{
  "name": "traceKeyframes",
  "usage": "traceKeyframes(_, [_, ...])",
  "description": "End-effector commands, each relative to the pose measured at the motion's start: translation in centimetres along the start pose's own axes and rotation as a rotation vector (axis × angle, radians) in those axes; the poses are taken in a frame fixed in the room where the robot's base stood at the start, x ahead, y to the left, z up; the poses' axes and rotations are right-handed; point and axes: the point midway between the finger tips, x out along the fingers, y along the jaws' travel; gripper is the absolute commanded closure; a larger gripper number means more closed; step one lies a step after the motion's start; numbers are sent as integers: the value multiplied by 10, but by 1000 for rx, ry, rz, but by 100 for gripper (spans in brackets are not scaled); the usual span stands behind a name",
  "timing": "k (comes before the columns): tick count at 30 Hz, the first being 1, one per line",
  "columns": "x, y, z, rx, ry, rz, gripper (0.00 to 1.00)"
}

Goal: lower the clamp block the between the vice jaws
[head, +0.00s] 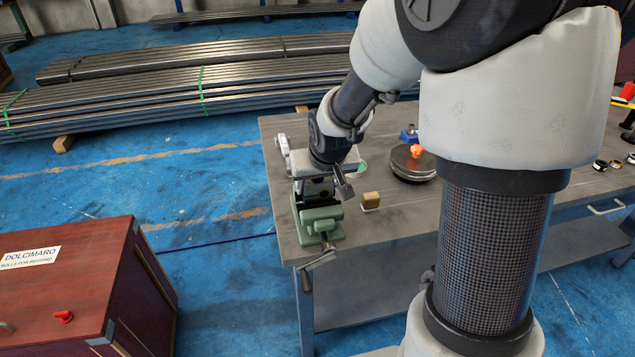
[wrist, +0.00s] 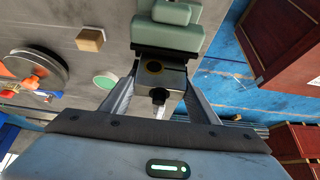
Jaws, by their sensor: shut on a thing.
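The green bench vice (head: 322,222) stands at the near left corner of the bench, its crank handle hanging over the front edge. My gripper (head: 322,180) is directly above the vice, pointing down. In the wrist view my gripper (wrist: 158,88) is shut on the grey metal clamp block (wrist: 172,82), which has a dark round hole and a bolt-like piece. The vice (wrist: 168,35) shows just beyond the block in that view. The jaw gap is mostly hidden, so I cannot tell whether the block is between the jaws or above them.
A small wooden block (head: 371,200) stands right of the vice. A round dark disc (head: 412,162) with an orange knob lies farther right on the bench (head: 400,215). A red cabinet (head: 85,280) stands at the front left. Steel tubes (head: 200,90) are stacked behind.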

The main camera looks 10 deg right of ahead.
Motion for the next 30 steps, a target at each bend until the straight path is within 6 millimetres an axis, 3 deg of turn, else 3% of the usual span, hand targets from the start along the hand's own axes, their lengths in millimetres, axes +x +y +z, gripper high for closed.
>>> traceKeyframes(10, [15, 0, 8, 0, 4, 0, 88])
traceKeyframes(11, [13, 0, 6, 0, 4, 0, 40])
traceKeyframes(14, [13, 0, 6, 0, 3, 0, 24])
traceKeyframes(24, [11, 0, 8, 0, -2, 0, 24])
traceKeyframes(30, [-20, 0, 5, 1, 4, 1, 24])
